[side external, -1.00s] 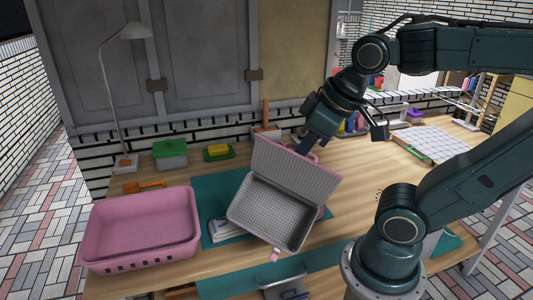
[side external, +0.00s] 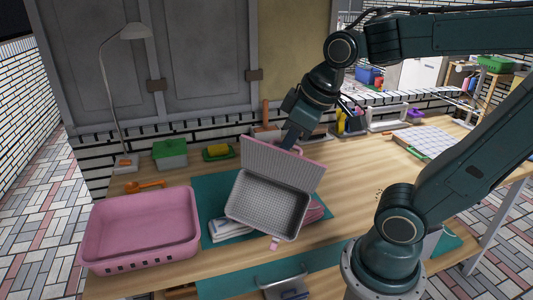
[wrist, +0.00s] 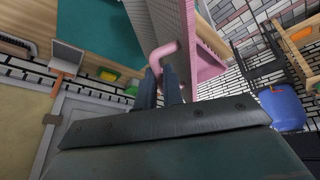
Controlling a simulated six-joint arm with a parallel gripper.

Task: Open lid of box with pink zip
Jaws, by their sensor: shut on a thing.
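The box (side external: 268,204) with pink edges and a pale grey textured inside stands on the teal mat (side external: 207,190). Its lid (side external: 283,166) is raised and tilted back, so the empty inside shows. A pink pull (side external: 274,243) hangs at the front edge. My gripper (side external: 291,139) is behind the lid's upper edge, mostly hidden by it in the side view. In the wrist view my gripper (wrist: 166,88) is shut on a curved pink handle (wrist: 163,52) beside the lid.
A pink basket (side external: 140,232) stands to the left of the box. A folded striped cloth (side external: 230,228) lies against the box. A green-lidded container (side external: 170,153), a yellow sponge (side external: 218,151) and an orange spoon (side external: 145,186) are behind.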

